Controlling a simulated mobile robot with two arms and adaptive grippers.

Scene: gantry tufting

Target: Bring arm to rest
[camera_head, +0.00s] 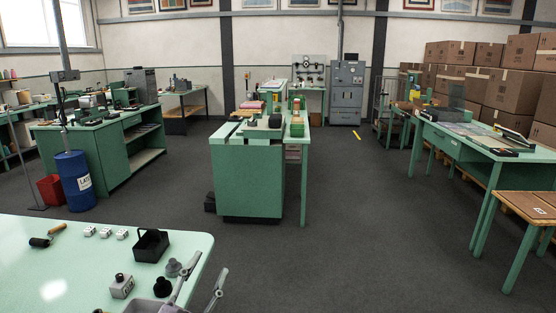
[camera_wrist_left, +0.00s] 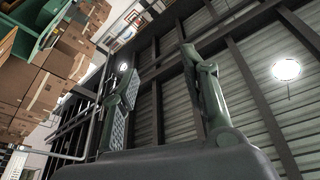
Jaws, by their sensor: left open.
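My left gripper (camera_head: 207,268) shows at the bottom of the head view, beside the right end of the pale green table (camera_head: 80,262). Its two grey fingers are spread apart, with nothing between them. In the left wrist view the same gripper (camera_wrist_left: 158,62) points up toward the ceiling, fingers apart and empty. Much of the left arm is outside the picture. My right gripper is not in view.
A green workbench (camera_head: 262,180) stands ahead. Dark floor to its right is clear.

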